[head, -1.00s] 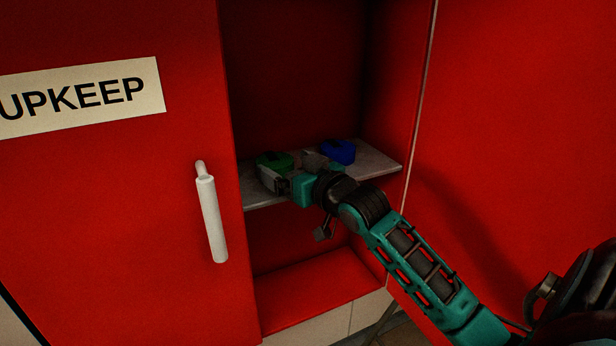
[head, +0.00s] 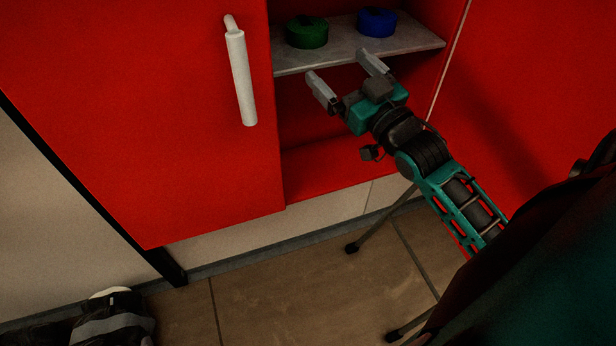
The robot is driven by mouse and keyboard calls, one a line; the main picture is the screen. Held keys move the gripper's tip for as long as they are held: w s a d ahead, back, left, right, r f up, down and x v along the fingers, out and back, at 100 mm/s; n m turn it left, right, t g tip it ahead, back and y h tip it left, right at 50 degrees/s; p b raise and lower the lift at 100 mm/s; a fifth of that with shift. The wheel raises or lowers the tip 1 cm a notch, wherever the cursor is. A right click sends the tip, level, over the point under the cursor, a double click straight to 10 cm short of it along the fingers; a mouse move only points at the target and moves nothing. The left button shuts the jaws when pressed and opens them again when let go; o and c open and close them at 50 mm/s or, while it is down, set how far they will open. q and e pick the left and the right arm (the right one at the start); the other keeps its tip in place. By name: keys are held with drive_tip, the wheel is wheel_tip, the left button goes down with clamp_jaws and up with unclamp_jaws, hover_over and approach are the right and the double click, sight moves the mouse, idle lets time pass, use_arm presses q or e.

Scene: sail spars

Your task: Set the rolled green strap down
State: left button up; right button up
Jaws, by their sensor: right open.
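The rolled green strap (head: 307,33) sits on the grey shelf (head: 345,49) inside the red cabinet, towards the shelf's left end. My right gripper (head: 346,71) is open and empty, in front of the shelf's front edge and apart from the strap. Its two pale fingers are spread and point up and left towards the shelf. My left gripper does not show.
A rolled blue strap (head: 377,22) sits on the same shelf, to the right of the green one. The red cabinet door (head: 150,110) with a white handle (head: 241,78) stands left of the opening. Tiled floor (head: 290,290) lies below. A dark object with a pale stripe (head: 112,322) is at bottom left.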

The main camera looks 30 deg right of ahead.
drive_tip(key=s+a+f+g, duration=0.2)
drive_tip(key=a+f+g, duration=0.1)
drive_tip(key=f, duration=0.4)
drive_tip(key=s+a+f+g+y, duration=0.1)
drive_tip(key=s+a+f+g, duration=0.1)
drive_tip(key=f, duration=0.5)
drive_tip(key=s+a+f+g, duration=0.2)
drive_tip(key=a+f+g, duration=0.1)
drive_tip(key=f, duration=0.4)
drive_tip(key=s+a+f+n+g+y, duration=0.1)
drive_tip(key=s+a+f, duration=0.6)
drive_tip(key=a, duration=0.1)
drive_tip(key=shift+s+f, duration=0.15)
drive_tip(key=shift+c, duration=0.5)
